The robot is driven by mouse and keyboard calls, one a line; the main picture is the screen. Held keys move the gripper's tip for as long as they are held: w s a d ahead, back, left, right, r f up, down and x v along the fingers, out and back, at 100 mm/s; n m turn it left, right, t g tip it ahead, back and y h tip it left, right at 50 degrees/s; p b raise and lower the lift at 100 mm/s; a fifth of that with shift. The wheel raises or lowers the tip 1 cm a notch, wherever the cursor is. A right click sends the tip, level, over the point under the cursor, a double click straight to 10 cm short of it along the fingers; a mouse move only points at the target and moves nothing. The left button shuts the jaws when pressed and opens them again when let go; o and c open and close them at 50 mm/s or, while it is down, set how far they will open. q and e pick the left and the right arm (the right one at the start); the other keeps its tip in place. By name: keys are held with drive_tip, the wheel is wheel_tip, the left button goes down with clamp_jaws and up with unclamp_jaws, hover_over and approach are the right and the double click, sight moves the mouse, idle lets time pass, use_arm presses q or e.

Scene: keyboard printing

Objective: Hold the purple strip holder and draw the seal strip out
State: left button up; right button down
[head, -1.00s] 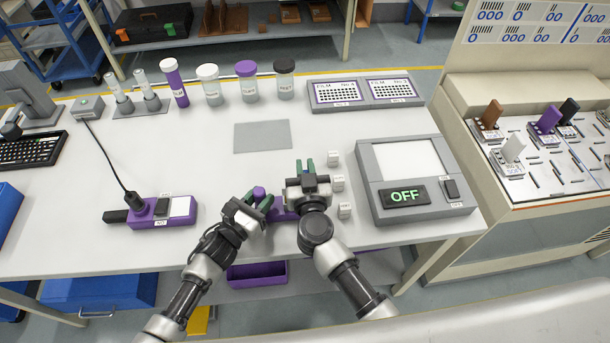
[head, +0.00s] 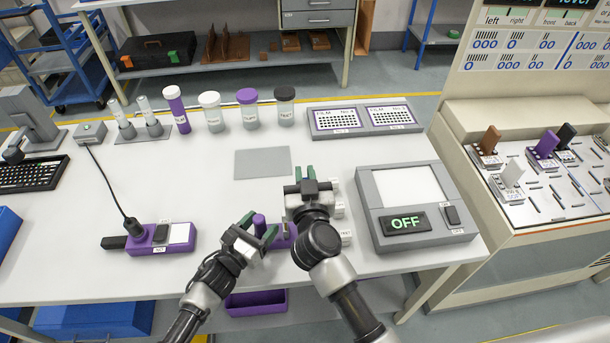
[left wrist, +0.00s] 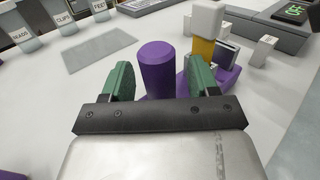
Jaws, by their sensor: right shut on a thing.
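The purple strip holder (head: 279,238) lies near the front of the table, partly hidden by my arms in the head view. In the left wrist view, its round purple post (left wrist: 157,68) stands between the fingers of my left gripper (left wrist: 160,82), with a gap on each side. The left gripper is open around the post; it also shows in the head view (head: 258,232). A yellow piece with a white top (left wrist: 205,35) stands at the holder behind the post.
Small white blocks (head: 346,238) stand right of my right gripper, close to it. A grey device reading OFF (head: 405,222) is further right. A purple device with a cable (head: 180,235) lies left. A grey mat (head: 262,162) and several bottles (head: 212,110) are behind.

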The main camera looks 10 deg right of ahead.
use_arm(q)
drive_tip(key=v, duration=1.2)
drive_tip(key=shift+r, duration=0.1)
